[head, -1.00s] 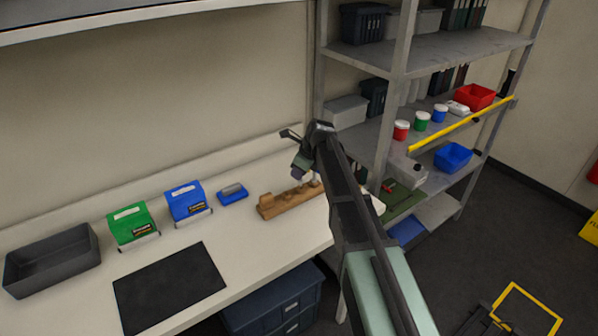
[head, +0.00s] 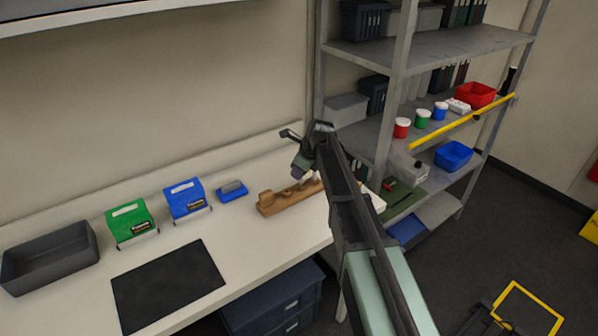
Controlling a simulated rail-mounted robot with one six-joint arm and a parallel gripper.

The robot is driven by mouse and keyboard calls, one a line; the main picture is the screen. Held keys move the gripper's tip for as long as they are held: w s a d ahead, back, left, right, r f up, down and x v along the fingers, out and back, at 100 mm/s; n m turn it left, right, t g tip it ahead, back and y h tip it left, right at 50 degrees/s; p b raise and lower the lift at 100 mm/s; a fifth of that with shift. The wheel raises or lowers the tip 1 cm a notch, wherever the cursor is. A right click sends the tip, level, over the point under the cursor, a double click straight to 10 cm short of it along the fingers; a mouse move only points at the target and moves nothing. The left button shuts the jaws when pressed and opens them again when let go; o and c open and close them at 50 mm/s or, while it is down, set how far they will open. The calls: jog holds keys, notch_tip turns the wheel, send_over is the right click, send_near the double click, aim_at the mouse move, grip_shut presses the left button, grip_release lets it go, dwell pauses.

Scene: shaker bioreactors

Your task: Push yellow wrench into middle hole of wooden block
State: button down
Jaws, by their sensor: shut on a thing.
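The wooden block (head: 283,201) lies on the white bench, left of my arm, with a raised piece at its left end. My gripper (head: 299,176) is over the right part of the block, small in view and partly behind my arm. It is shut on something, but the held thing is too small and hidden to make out. I cannot pick out the yellow wrench. The middle hole and any contact with the block cannot be seen clearly.
A blue sponge-like item (head: 232,190), a blue box (head: 186,199), a green box (head: 131,222), a grey tray (head: 50,262) and a black mat (head: 168,285) lie left on the bench. A metal shelf (head: 440,50) with tubs stands at the right.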

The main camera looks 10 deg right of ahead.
jog(key=shift+f+b, duration=0.55)
dwell(0.4)
jog(key=c, duration=1)
grip_release()
jog(key=p+v, duration=1)
jog(key=shift+r, duration=0.4)
jog(key=shift+d, duration=0.1)
